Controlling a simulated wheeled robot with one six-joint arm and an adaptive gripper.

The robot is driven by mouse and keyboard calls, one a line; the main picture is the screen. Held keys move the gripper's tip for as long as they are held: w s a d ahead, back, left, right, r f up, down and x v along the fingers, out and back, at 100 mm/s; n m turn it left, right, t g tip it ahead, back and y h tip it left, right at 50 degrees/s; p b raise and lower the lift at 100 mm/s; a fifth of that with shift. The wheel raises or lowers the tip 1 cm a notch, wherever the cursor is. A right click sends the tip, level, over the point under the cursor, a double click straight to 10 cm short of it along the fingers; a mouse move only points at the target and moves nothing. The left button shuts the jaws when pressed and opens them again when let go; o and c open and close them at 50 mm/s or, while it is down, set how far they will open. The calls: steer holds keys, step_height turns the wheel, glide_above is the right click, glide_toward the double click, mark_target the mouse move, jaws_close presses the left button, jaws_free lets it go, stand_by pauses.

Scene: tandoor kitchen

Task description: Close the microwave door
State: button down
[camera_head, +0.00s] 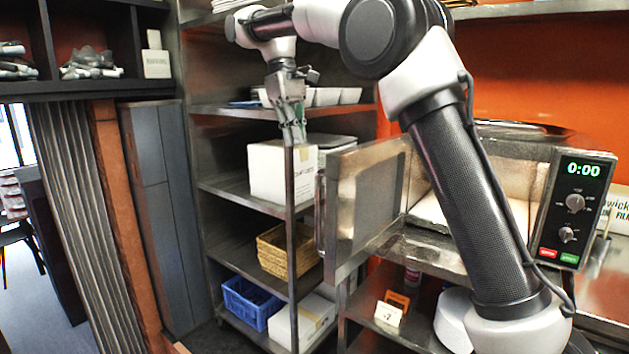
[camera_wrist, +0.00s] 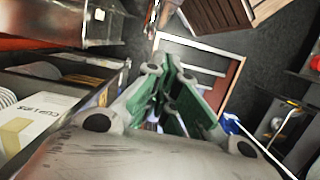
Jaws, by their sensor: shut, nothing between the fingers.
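The microwave (camera_head: 523,177) stands on a metal counter at the right, with a control panel (camera_head: 574,210) reading 0:00. Its door (camera_head: 366,204) is swung wide open to the left, with the handle (camera_head: 320,212) at its free left edge. My gripper (camera_head: 293,138) is shut and empty. It points down, left of the door and above its handle, apart from both in the picture. In the wrist view my gripper's green-padded fingers (camera_wrist: 173,108) are together. My arm hides part of the microwave's front and opening.
A metal shelf rack behind my gripper holds a white box (camera_head: 270,172), a wicker basket (camera_head: 283,250) and a blue crate (camera_head: 248,302). A rack post (camera_head: 291,240) stands close below the gripper. Small items sit on the shelf under the microwave.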

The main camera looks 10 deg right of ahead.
steer(key=s+d+f, duration=0.3)
steer(key=s+f, duration=0.2)
steer(key=f, duration=0.4)
steer(key=shift+d+f, duration=0.3)
steer(key=shift+f, duration=0.1)
